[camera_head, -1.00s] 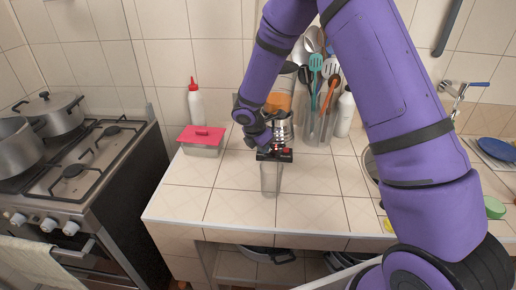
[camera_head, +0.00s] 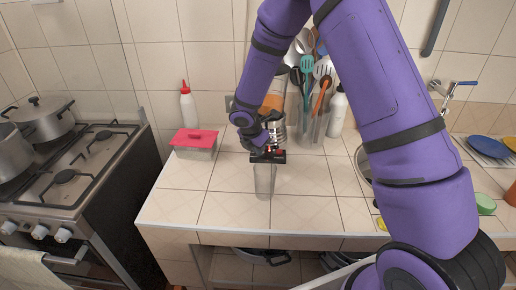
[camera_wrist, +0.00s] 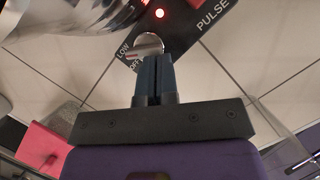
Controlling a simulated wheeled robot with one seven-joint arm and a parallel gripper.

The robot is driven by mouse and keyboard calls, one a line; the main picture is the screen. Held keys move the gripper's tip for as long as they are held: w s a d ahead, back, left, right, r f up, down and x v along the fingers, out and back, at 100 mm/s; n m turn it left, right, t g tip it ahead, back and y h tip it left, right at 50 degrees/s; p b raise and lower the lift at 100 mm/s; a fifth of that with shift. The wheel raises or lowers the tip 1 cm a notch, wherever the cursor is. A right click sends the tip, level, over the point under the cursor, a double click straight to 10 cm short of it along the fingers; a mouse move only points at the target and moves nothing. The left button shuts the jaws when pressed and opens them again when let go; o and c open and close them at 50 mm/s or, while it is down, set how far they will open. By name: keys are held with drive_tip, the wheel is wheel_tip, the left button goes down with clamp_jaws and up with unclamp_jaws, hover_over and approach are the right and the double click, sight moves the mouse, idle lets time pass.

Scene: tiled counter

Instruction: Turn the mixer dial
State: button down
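The mixer (camera_head: 279,128) stands on the counter in the head view, partly hidden behind my arm, with a dark control panel (camera_head: 268,156) at its front. The head view also shows my gripper (camera_head: 262,145) at the panel.
A clear glass (camera_head: 265,183) stands close in front of the panel. A red-lidded box (camera_head: 194,142) and a white bottle (camera_head: 188,106) are to the left. A utensil holder (camera_head: 313,125) is behind. The front left counter is clear; a stove (camera_head: 70,180) stands beyond it.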

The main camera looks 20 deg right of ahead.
drive_tip(key=n, duration=0.1)
drive_tip(key=d+n, duration=0.1)
drive_tip(key=n, duration=0.1)
drive_tip(key=n+t+y, duration=0.1)
drive_tip(key=shift+s+d+n, duration=0.15)
drive_tip(key=shift+d+n, duration=0.1)
drive_tip(key=shift+n, duration=0.05)
drive_tip(key=shift+d, duration=0.4)
idle(0.6)
